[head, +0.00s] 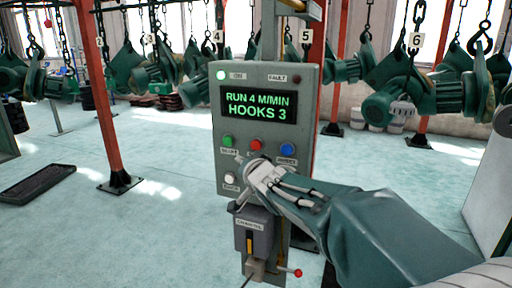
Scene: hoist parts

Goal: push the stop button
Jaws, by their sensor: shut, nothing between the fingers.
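A grey control panel (264,173) stands upright on a post in the middle of the head view. Its screen (258,104) reads "RUN 4 M/MIN HOOKS 3". Below the screen sit a green button (228,141), a red button (256,145) and a blue button (287,149). A white button (231,179) is lower left. The red button's label is mostly hidden. My gripper (250,164) is shut and empty, just below the red button and in front of the panel. I cannot tell whether it touches the panel.
Green hoist parts (398,100) hang from chains behind. Red posts (107,110) stand on the floor. A dark tray (38,182) lies at left.

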